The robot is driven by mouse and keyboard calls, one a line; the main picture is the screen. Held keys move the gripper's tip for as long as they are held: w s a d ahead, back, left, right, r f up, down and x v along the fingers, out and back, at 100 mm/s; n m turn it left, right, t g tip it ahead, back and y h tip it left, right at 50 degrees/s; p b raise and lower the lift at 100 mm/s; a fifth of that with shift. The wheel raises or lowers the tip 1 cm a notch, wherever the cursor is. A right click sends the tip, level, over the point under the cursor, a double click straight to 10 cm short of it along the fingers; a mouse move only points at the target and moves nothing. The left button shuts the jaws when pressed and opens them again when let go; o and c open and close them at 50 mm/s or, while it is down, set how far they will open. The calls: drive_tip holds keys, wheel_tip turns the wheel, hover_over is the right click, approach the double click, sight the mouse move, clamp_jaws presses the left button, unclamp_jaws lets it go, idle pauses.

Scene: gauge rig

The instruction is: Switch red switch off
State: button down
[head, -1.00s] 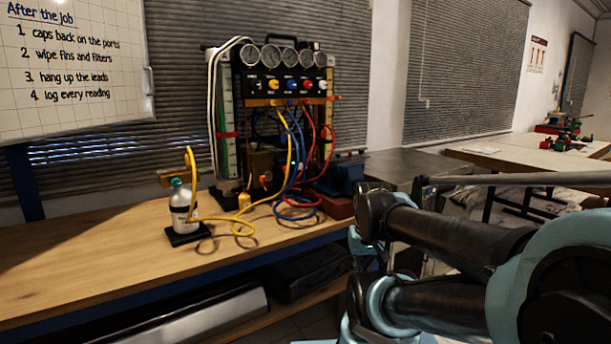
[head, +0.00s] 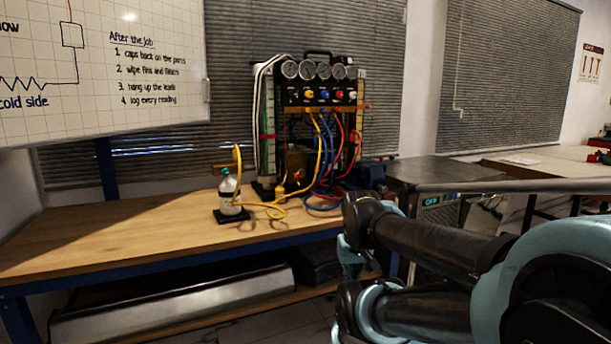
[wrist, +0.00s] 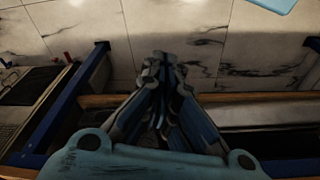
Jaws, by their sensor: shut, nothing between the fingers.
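The gauge rig (head: 312,110) stands on the wooden bench, with a row of gauges above coloured knobs. A red knob (head: 339,94) is on its panel; whether it is the red switch I cannot tell. A small red spot (wrist: 66,55) also shows on a dark unit at the left of the wrist view, too small to identify. My gripper (wrist: 165,62) is shut and empty in the wrist view, above the floor and beside the bench frame, touching nothing I can see. In the head view my arm fills the lower right and my fingers cannot be made out.
The wooden bench (head: 110,240) has a bare left half. A white bottle (head: 229,197) on a black pad and looped yellow and blue hoses lie before the rig. A grey-topped unit (head: 430,172) with a small lit display stands right of the bench. Pale floor is clear below my gripper.

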sight(317, 168)
drive_tip(key=shift+s+a, duration=0.15)
drive_tip(key=shift+s, duration=0.05)
drive_tip(key=w+a+r+m+t+y, duration=0.1)
drive_tip(key=w+r+m+t, duration=0.15)
drive_tip(key=w+r, duration=0.6)
drive_tip(key=w+a+r+m+t+y, duration=0.1)
drive_tip(key=w+r+m, duration=0.4)
drive_tip(key=w, duration=0.7)
drive_tip(key=w+d+r+m+t, duration=0.1)
drive_tip(key=w+r, duration=0.3)
drive_tip(key=w, duration=0.4)
drive_tip(key=w+d+r+m+t+y, duration=0.1)
drive_tip(key=w+d+r+m+t, duration=0.1)
drive_tip(key=w, duration=0.7)
drive_tip(key=w+d+r+m+t, duration=0.1)
drive_tip(key=w+d+r+m, duration=0.1)
drive_tip(key=w+r+m, duration=0.2)
drive_tip(key=w+r, duration=0.2)
drive_tip(key=w, duration=0.2)
drive_tip(key=shift+w+d+r, duration=0.15)
drive_tip(key=shift+w+d, duration=0.05)
drive_tip(key=shift+d, duration=0.2)
drive_tip(key=shift+w+t, duration=0.1)
drive_tip(key=shift+t, duration=0.15)
drive_tip(key=x, duration=1.4)
drive_tip(key=shift+a, duration=0.2)
